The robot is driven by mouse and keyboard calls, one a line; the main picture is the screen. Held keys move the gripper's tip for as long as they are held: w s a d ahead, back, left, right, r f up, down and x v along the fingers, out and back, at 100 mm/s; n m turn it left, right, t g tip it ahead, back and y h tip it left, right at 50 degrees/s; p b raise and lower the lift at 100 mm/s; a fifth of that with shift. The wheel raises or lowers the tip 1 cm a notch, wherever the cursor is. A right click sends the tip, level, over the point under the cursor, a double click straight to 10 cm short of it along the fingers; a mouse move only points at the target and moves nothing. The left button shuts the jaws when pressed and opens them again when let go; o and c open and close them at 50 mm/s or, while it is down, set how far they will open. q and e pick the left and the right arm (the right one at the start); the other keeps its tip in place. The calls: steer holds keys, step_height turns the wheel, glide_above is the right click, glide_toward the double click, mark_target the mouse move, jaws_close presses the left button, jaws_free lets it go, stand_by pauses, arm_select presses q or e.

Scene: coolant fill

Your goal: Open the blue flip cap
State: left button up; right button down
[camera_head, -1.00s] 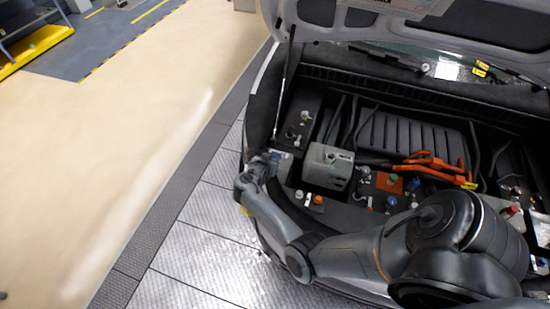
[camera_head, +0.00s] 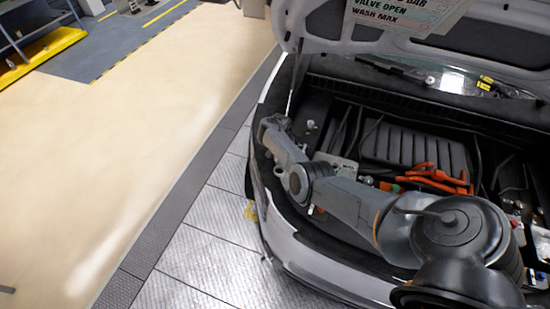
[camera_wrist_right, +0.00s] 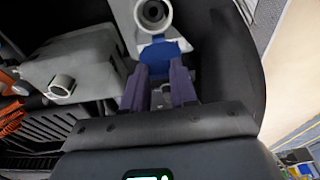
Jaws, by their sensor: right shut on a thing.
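The blue flip cap (camera_wrist_right: 163,50) shows in the right wrist view, between the tips of my right gripper (camera_wrist_right: 159,68). The purple-grey fingers are shut on it. Just beyond the cap is a light grey round neck (camera_wrist_right: 153,13) with a dark open mouth; the cap stands off to the near side of this mouth. In the head view my right arm reaches across the car's front to the far left corner of the engine bay. Its wrist hides the cap and the fingertips there. My left gripper is not in view.
A grey box-shaped tank (camera_wrist_right: 78,62) with a round spout stands beside the neck. Orange cables (camera_head: 435,178) and a ribbed black cover (camera_head: 410,145) fill the bay's middle. The raised hood (camera_head: 400,45) and its prop (camera_head: 297,80) bound the space above. The floor to the left is clear.

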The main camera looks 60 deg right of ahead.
steer(key=shift+w+d+f+b, duration=0.15)
steer(key=shift+d+b, duration=0.4)
steer(key=shift+d, duration=0.35)
steer(key=shift+w+d+b, duration=0.15)
steer(key=shift+d+b, duration=0.4)
steer(key=shift+d, duration=0.35)
steer(key=c, duration=1.3)
jaws_free()
steer(key=shift+c, duration=0.2)
steer(key=o, duration=0.5)
steer(key=shift+d, duration=0.3)
steer(key=shift+c, duration=0.2)
step_height(320, 180, up, 11)
steer(key=a+p, duration=0.2)
steer(key=p, duration=0.2)
steer(key=shift+s+a+f, duration=0.15)
steer(key=shift+a+f, duration=0.05)
steer(key=shift+a, duration=0.05)
